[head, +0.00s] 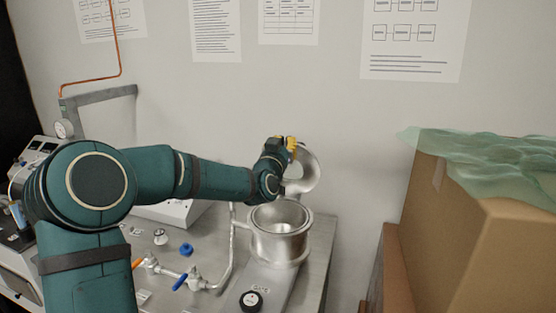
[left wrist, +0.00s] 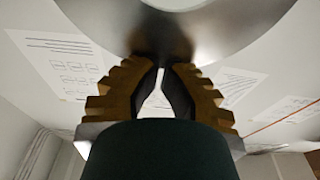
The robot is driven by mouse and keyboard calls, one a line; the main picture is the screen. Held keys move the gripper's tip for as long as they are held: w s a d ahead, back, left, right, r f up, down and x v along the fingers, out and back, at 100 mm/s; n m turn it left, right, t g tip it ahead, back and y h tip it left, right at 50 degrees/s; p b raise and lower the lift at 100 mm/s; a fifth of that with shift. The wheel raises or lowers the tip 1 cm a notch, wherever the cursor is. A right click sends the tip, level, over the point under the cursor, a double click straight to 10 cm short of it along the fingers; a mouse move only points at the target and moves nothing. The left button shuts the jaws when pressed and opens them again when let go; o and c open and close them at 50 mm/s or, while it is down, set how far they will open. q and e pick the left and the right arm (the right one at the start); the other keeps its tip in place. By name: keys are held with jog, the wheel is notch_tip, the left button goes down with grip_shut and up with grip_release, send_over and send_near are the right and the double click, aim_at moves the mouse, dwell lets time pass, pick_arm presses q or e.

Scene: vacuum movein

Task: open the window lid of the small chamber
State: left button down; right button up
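The small chamber (head: 281,250) is a round silver metal pot with its top uncovered, on the metal bench. Its window lid (head: 309,172) is a metal ring raised up behind the chamber's rim, tilted towards the wall. My left gripper (head: 291,147) is at the lid's upper left, by its edge. In the left wrist view the yellow-and-dark fingers (left wrist: 164,68) come together with only a narrow gap, and the shiny lid (left wrist: 225,30) lies right at the tips. I see nothing clearly gripped between them; exact contact is hard to tell. My right gripper is out of view.
Cardboard boxes (head: 480,240) with green wrap (head: 490,165) stand to the right. Pipes and valves with a blue handle (head: 181,281) and a black knob (head: 251,300) lie left and in front of the chamber. The wall with paper sheets (head: 415,40) is close behind.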

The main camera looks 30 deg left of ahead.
pick_arm(q)
jog(key=v, duration=1.2)
